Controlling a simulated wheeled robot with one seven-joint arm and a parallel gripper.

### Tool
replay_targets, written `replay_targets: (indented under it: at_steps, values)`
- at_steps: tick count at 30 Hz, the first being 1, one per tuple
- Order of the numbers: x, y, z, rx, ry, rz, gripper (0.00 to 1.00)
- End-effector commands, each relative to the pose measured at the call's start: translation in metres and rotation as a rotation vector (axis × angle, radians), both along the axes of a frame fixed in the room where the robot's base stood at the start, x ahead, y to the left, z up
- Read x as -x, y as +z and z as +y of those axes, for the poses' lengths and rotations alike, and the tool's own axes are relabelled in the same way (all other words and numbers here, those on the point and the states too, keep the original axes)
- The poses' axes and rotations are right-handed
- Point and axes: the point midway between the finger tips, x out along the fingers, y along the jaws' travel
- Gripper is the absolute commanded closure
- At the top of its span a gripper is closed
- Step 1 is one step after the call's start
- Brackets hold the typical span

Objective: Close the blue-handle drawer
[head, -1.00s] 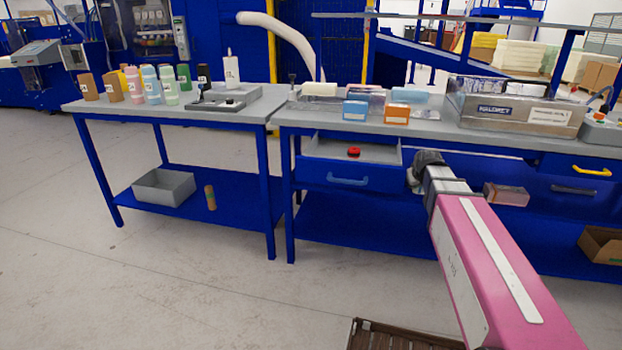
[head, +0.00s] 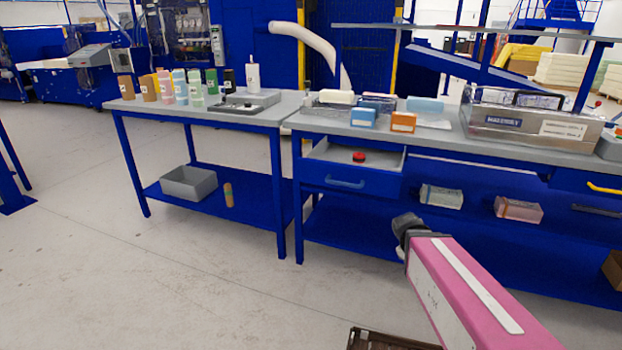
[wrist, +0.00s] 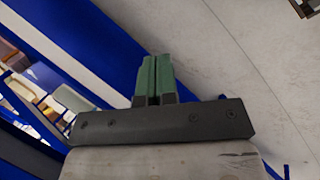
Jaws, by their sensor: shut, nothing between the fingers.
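The blue-handle drawer (head: 318,177) is pulled out of the right workbench in the head view. A red round object (head: 359,156) lies inside the grey drawer interior. My gripper's green fingers (wrist: 155,78) are together and empty in the wrist view. In the head view, the dark end of my arm (head: 406,224) shows below and right of the drawer front, apart from the handle in the picture. The fingertips cannot be made out there.
A yellow-handled drawer (head: 602,188) is at the far right of the bench. Two small boxes, one greenish (head: 441,197) and one pinkish (head: 519,209), show under the benchtop. The left table (head: 200,112) stands beside the bench. Open floor lies in front of both.

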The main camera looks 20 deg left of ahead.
Motion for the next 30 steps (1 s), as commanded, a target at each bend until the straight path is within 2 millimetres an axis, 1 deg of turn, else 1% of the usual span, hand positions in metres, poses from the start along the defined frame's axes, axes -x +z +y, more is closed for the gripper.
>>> replay_targets:
  at_steps: [1,5,8,11,12,14,17,23,24,26,30]
  values:
    - [-0.004,0.004,0.010,0.034,0.057,-0.006,1.00]
    - [-0.013,0.017,0.035,0.150,0.233,-0.022,1.00]
    - [-0.020,0.030,0.061,0.264,0.391,-0.037,1.00]
    - [-0.026,0.046,0.090,0.383,0.550,-0.052,1.00]
    - [-0.027,0.052,0.102,0.433,0.612,-0.057,1.00]
    - [-0.029,0.062,0.121,0.509,0.702,-0.065,1.00]
    - [-0.031,0.079,0.154,0.641,0.847,-0.081,1.00]
    - [-0.024,0.117,0.226,0.924,1.109,-0.113,1.00]
    - [-0.021,0.125,0.241,0.984,1.155,-0.120,1.00]
    - [-0.016,0.136,0.264,1.076,1.223,-0.131,1.00]
    - [0.002,0.164,0.318,1.297,1.361,-0.157,1.00]
